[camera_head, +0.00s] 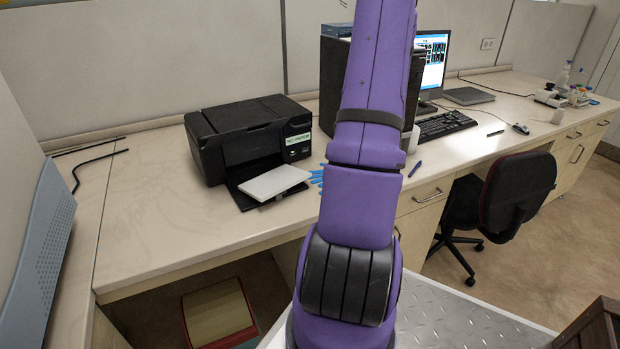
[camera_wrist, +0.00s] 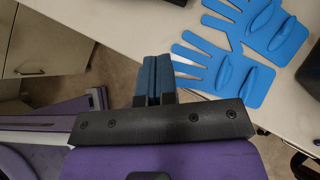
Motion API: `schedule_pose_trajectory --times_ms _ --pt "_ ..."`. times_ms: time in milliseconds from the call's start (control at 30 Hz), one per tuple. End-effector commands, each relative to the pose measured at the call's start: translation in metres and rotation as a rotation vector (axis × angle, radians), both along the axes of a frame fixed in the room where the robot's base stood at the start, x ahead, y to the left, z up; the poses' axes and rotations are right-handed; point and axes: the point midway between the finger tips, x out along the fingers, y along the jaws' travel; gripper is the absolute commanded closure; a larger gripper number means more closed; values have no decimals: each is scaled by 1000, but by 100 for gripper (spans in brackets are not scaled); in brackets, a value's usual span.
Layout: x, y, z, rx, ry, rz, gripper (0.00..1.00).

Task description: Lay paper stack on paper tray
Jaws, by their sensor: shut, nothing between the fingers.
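The white paper stack (camera_head: 274,182) lies at the front of the black printer (camera_head: 240,135) in the head view. It lies over the printer's black paper tray (camera_head: 243,199), turned at a slight angle, and the tray shows along its left and front. I cannot tell how flat it rests. My gripper (camera_wrist: 154,62) shows in the wrist view, with its two blue-grey fingers shut together and nothing held. It is near the table's front edge, left of the blue gloves. The head view does not show my gripper; my purple arm crosses its middle.
Blue gloves (camera_wrist: 235,52) lie flat on the table beside my gripper. A dark computer tower, monitor and keyboard (camera_head: 444,125) stand to the right. A black chair (camera_head: 517,190) is by the drawers. The table left of the printer is clear apart from black cables (camera_head: 92,160).

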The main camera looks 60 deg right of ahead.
Motion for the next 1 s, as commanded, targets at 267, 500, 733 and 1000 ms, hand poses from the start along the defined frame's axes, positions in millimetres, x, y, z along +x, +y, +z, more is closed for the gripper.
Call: schedule_pose_trajectory --times_ms 267,500,733,1000 --pt "25 2 -25 4 0 3 100" --pt "57 4 -57 4 0 4 100" --pt "89 5 -69 -1 0 6 100" --pt "109 6 -69 -1 0 4 100"
